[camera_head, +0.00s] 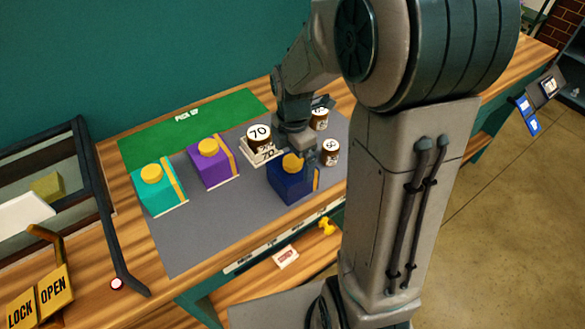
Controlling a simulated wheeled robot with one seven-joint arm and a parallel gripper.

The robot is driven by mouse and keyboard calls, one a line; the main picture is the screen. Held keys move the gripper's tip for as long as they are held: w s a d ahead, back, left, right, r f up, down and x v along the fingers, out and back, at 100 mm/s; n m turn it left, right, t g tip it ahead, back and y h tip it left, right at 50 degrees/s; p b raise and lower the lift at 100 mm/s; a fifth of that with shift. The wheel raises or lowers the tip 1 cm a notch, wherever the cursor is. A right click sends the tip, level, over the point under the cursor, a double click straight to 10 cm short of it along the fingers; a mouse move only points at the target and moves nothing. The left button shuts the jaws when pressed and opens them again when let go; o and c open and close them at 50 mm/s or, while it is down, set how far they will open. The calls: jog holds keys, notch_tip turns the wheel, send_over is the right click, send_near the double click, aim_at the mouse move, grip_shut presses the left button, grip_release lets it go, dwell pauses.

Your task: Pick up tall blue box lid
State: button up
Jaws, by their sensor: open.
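The dark blue box (293,188) stands on the grey mat, with a yellow stripe down its right side. Its lid carries a round yellow knob (292,165). My gripper (304,157) is over the box, pointing down close to the knob. It is open, with no lifted thing visible in it. The fingers partly hide the top of the box, and I cannot tell whether they touch the knob or stand around it.
A purple box (213,167) and a teal box (159,194), both with yellow knobs, stand left on the grey mat (205,235). Labelled jars (258,138) (330,152) (319,119) stand close around my gripper. A dark frame (105,215) rises at the left.

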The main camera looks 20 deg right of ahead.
aim_at(293, 172)
jog(key=shift+w+f+p, duration=0.15)
jog(key=shift+f+p, duration=0.55)
jog(key=shift+f, duration=2.5)
jog(key=c, duration=0.7)
